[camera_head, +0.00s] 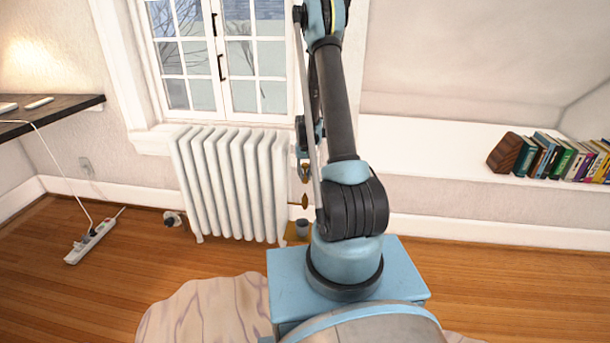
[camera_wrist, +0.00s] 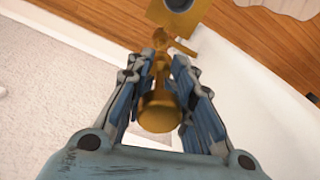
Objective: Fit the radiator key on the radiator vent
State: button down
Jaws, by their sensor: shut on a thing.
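The white ribbed radiator (camera_head: 230,185) stands under the window. My gripper (camera_head: 304,165) points down beside the radiator's right end, partly behind my arm. It is shut on the brass radiator key (camera_wrist: 160,105), which sits between both fingers in the wrist view (camera_wrist: 170,62). A small brass piece, seemingly the radiator vent (camera_head: 298,203), shows below the gripper at the radiator's right side. It also shows just beyond the fingertips in the wrist view (camera_wrist: 182,48). I cannot tell whether key and vent touch.
A brass-coloured square stand (camera_wrist: 157,12) with a dark round cup (camera_head: 302,227) is on the floor below. A power strip (camera_head: 92,241) lies on the floor at left. Several books (camera_head: 560,158) stand on the ledge at right. A pale rug (camera_head: 205,310) lies in front.

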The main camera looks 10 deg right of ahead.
jog(key=shift+f, duration=3.85)
jog(key=shift+f, duration=0.1)
jog(key=c, duration=1.2)
grip_release()
jog(key=shift+c, duration=0.2)
